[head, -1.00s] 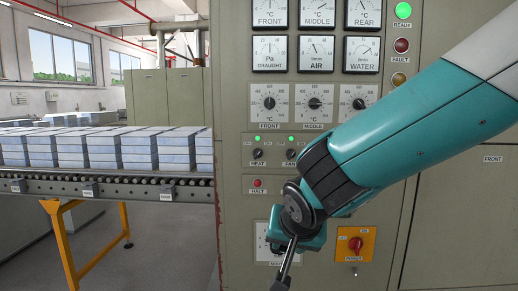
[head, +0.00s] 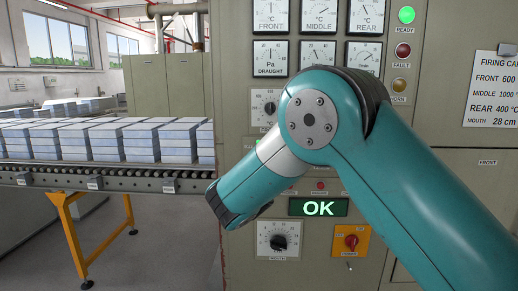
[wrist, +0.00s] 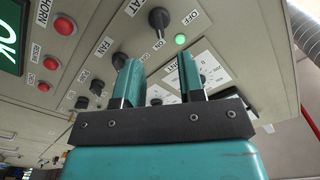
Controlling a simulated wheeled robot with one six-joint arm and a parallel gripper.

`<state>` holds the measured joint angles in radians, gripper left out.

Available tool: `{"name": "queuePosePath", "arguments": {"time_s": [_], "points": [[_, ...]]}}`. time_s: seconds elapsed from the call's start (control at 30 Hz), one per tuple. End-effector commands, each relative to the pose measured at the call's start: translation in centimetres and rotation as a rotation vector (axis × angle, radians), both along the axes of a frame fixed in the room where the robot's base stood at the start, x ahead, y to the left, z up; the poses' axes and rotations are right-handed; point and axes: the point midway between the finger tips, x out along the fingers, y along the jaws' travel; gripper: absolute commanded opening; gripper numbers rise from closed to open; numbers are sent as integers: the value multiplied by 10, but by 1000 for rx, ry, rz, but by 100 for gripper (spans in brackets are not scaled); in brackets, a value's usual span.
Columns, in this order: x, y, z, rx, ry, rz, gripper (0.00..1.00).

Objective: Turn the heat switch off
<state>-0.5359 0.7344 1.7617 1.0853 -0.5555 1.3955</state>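The heat switch (wrist: 158,18), a dark round knob on a short stem, shows at the top of the wrist view beside OFF and ON marks. A green lamp (wrist: 180,39) glows next to it. My gripper (wrist: 160,64) is open and empty, its two teal fingers apart. The heat switch lies beyond the fingertips in the picture, not between them. The fan switch (wrist: 119,60) is close to the left finger; I cannot tell if they touch. In the head view my arm hides the heat switch, and my gripper does not show there.
The panel (head: 235,262) also holds a lit OK display (head: 318,207), an orange power switch (head: 351,241) and a lower dial (head: 279,241). Red buttons (wrist: 65,25) are left in the wrist view. A roller conveyor (head: 110,180) with stacked blocks (head: 140,142) stands left.

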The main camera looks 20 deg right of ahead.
Motion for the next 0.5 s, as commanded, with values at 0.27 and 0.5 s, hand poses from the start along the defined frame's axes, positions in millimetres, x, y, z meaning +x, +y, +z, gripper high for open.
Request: {"name": "queuePosePath", "arguments": {"time_s": [0.27,0.5], "points": [[54,-18,4,1,0,-2,36],[74,-24,1,0,1,-1,36]]}}
